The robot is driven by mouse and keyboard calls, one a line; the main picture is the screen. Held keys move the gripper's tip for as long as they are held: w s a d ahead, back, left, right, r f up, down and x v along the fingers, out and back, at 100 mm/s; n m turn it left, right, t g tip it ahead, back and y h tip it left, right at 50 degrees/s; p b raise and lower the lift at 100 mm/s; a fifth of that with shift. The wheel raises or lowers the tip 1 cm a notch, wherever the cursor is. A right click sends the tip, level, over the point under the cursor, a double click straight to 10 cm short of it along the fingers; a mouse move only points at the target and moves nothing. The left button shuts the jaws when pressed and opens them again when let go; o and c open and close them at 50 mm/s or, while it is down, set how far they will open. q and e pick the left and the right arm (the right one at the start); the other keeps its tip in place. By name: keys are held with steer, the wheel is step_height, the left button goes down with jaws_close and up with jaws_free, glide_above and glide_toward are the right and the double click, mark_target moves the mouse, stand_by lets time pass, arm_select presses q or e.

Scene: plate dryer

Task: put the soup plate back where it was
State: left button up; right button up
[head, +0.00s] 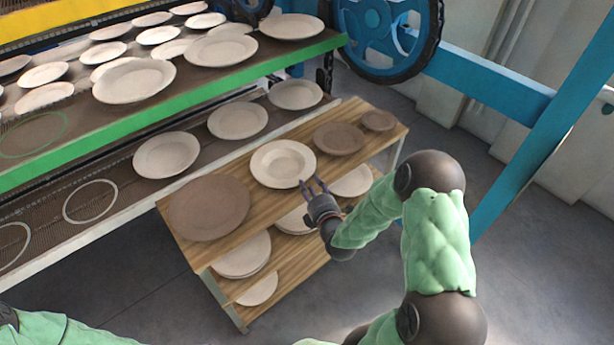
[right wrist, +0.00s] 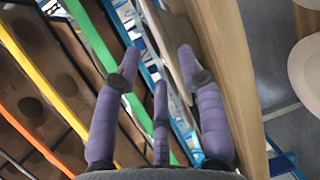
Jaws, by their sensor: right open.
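The cream soup plate (head: 283,163), with a wide rim and sunken middle, lies on the wooden top of a cart (head: 243,212). My right gripper (head: 312,183) is at the plate's near right edge, its fingers apart and holding nothing. In the right wrist view, the purple fingers of my right gripper (right wrist: 158,58) are spread, and a pale edge, likely the soup plate's, shows near the right fingertip. I cannot tell if they touch. On the lower dryer shelf, a white ring (head: 90,201) marks a bare place. My left gripper is out of view.
Brown plates lie on the cart top: a large one (head: 208,207) at left, a medium one (head: 339,138) and a small one (head: 378,121) at right. Cart shelves below hold pale plates (head: 242,254). The dryer's green-edged upper shelf (head: 215,92) overhangs the lower one.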

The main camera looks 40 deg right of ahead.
steer(key=f+v, duration=0.1)
steer(key=v, duration=0.5)
steer(key=s+a+f+m+g+y, duration=0.1)
steer(key=a+f+m+g+y, duration=0.7)
steer(key=a+f, duration=0.55)
steer(key=s+a+f+m+g, duration=0.7)
steer(key=s+a+f+m, duration=0.3)
steer(key=s+a, duration=0.2)
steer(key=shift+s+a+m+y+p, duration=0.3)
steer(key=shift+s+a+y+p, duration=0.05)
steer(key=shift+s+y+p, duration=0.1)
steer(key=shift+f, duration=0.15)
